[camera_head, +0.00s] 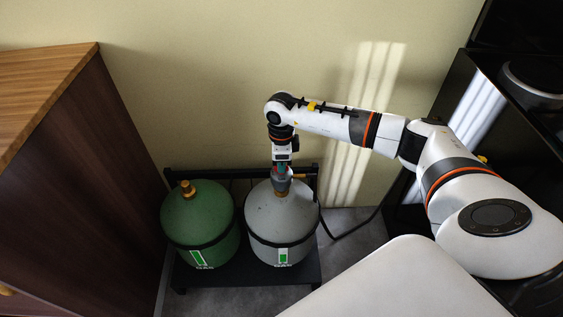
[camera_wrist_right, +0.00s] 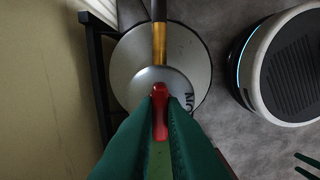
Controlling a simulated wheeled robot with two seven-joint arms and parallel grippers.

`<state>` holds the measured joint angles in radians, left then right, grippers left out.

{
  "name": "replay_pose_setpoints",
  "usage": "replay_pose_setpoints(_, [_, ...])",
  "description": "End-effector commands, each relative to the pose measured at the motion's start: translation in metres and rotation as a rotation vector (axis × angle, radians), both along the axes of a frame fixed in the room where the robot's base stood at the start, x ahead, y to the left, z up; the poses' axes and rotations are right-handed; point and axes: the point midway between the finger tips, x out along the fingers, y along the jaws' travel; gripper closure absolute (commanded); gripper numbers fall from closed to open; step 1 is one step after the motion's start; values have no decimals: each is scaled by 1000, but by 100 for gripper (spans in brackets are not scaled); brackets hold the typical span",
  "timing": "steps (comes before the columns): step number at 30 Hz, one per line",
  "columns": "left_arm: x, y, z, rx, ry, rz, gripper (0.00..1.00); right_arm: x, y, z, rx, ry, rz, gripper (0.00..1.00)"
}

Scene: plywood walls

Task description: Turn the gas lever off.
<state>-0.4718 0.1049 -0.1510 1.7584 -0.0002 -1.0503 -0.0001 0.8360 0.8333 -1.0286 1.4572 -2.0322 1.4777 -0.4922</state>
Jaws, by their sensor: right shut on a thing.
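The grey gas cylinder (camera_head: 282,222) stands on a low black stand, with a green gas cylinder (camera_head: 199,228) to its left. My right gripper (camera_head: 281,178) reaches down from above onto the valve on top of the grey cylinder. In the right wrist view, the green fingers of my right gripper (camera_wrist_right: 160,122) are shut on the red lever (camera_wrist_right: 160,94), one on each side. The lever sits on a round grey valve head (camera_wrist_right: 150,78) with "ON" lettering beside it. A brass pipe (camera_wrist_right: 159,40) leads away from the valve. My left gripper is not in view.
A wooden cabinet (camera_head: 100,190) stands at the left and a black unit (camera_head: 510,110) at the right. The black stand (camera_head: 250,273) carries both cylinders. A black hose (camera_head: 352,228) runs along the floor near the plain wall (camera_head: 210,85).

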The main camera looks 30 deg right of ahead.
Motion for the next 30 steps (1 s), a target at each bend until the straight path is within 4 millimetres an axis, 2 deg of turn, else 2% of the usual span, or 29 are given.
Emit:
replay_pose_setpoints(8, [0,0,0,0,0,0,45,0,0,0,0,-1,-1,100])
replay_pose_setpoints(9, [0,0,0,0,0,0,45,0,0,0,0,-1,0,86])
replay_pose_setpoints(12, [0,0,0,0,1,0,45,0,0,0,1,-1,0,69])
replay_pose_setpoints(23, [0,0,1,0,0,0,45,0,0,5,0,-1,1,68])
replay_pose_setpoints(26, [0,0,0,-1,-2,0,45,1,-1,18,0,-4,1,68])
replay_pose_setpoints(30, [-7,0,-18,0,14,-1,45,2,0,47,1,-6,1,68])
